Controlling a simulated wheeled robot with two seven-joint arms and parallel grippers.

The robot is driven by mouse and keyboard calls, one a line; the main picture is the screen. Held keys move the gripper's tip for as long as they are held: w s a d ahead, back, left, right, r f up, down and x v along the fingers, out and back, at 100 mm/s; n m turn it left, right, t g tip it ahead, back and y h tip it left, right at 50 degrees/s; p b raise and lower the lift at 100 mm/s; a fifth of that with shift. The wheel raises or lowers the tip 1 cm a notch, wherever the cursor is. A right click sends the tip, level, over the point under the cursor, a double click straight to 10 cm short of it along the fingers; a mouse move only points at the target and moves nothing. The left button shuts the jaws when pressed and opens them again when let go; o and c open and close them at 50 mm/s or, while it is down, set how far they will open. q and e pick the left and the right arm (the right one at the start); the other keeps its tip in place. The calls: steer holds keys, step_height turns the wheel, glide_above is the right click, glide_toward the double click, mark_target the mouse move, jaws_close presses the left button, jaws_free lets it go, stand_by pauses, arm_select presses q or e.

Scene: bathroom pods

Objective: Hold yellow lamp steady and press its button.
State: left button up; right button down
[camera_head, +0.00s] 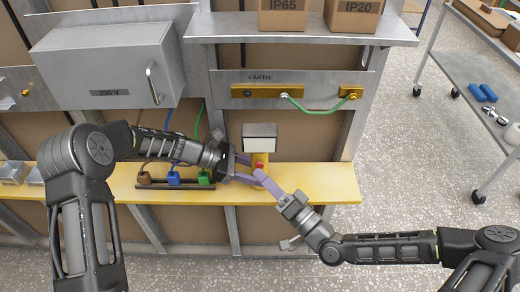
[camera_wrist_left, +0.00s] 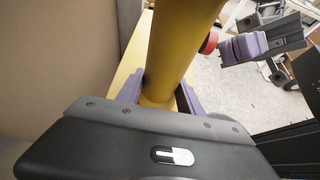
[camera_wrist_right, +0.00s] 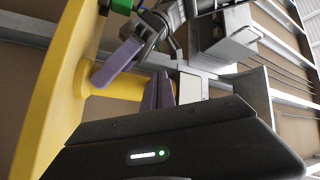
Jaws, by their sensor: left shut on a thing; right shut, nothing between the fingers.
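The yellow lamp has a yellow post (camera_head: 262,157) and a pale box-shaped head (camera_head: 259,131); it stands upright on the yellow shelf (camera_head: 330,182). A red button (camera_head: 259,166) sits on the post's front; it also shows in the left wrist view (camera_wrist_left: 209,42). My left gripper (camera_head: 246,168) is shut around the post from the left, with a purple finger on each side in the left wrist view (camera_wrist_left: 160,95). My right gripper (camera_head: 259,175) is shut and empty, its purple fingertips close to the button. Contact cannot be told. The right wrist view hides the button.
Brown, blue and green plugs (camera_head: 174,177) stand on the shelf left of the lamp, beneath my left arm. A grey cabinet (camera_head: 105,65) and an earth bar (camera_head: 295,92) with a green cable (camera_head: 315,112) are above. A trolley (camera_head: 470,60) stands right; floor between is clear.

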arm_select(q)
steer(key=shift+s+a+f, duration=0.1)
steer(key=shift+a+f, duration=0.05)
steer(key=shift+f, duration=0.2)
arm_select(e)
steer(key=shift+w, duration=0.15)
steer(key=shift+w, duration=0.35)
steer(key=shift+s, duration=0.45)
steer(key=shift+f, duration=0.1)
steer(key=s, duration=0.6)
stand_by(0.4)
